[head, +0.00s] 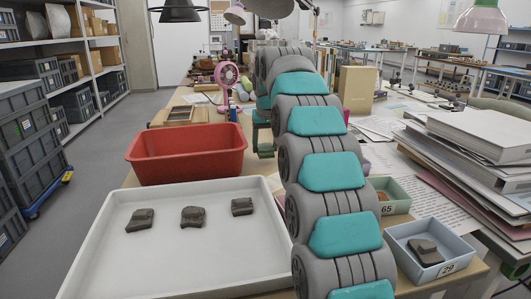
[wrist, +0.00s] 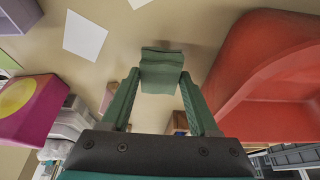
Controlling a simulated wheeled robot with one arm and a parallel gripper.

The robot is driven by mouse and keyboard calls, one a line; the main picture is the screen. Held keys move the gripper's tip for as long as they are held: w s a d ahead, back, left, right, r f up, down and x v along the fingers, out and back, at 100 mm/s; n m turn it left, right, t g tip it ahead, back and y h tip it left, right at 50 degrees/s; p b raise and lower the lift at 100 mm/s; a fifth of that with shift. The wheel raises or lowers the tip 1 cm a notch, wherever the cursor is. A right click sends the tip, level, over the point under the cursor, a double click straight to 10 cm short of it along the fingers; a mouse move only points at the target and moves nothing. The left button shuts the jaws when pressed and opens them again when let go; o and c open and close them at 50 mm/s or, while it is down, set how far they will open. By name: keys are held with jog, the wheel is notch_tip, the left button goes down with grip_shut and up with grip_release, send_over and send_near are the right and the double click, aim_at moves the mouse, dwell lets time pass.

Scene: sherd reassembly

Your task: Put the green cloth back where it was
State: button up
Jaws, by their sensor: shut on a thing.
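The green cloth (wrist: 161,72) is a small folded bundle between the fingertips of my gripper (wrist: 160,82) in the wrist view. My gripper is shut on it, with one dark green finger at each side. In the head view my arm reaches away over the table, and a small dark green patch, likely the cloth (head: 266,151), shows just right of the red tub. I cannot tell whether the cloth touches the table.
The red tub (head: 187,153) stands close to the gripper and also fills the right of the wrist view (wrist: 265,85). A white tray (head: 180,262) with three sherds is in front. A pink fan (head: 228,76) stands behind. Bare tabletop (wrist: 180,22) shows around the cloth.

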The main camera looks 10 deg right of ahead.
aim_at(266, 149)
jog(key=shift+f, duration=1.35)
jog(key=shift+f, duration=0.15)
jog(key=o, duration=1.3)
jog(key=shift+v, duration=6.2)
